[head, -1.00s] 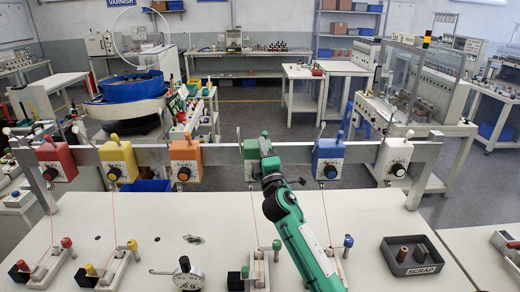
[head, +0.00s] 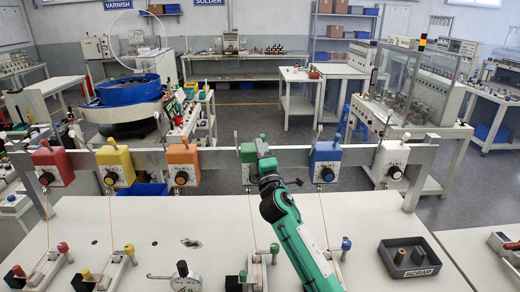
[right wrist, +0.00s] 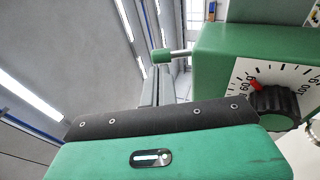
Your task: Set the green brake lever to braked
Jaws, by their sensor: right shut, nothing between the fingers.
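The green tension box (head: 247,155) hangs on the metal rail, with a dial on its face. A green-knobbed lever (head: 262,137) stands at its top. In the right wrist view the box (right wrist: 225,55) fills the upper right, and the lever's green knob (right wrist: 161,56) on its short metal rod sticks out to the left. My right gripper (head: 262,152) is shut and empty, in front of the box's right side, close below the lever; I cannot tell whether it touches. My arm hides part of the box. My left gripper is out of view.
Red (head: 53,166), yellow (head: 116,166), orange (head: 183,165), blue (head: 325,162) and white (head: 391,160) boxes hang on the same rail (head: 220,157). Small fixtures with coloured knobs stand on the bench (head: 170,225) below. A scrap tray (head: 411,268) is at the right.

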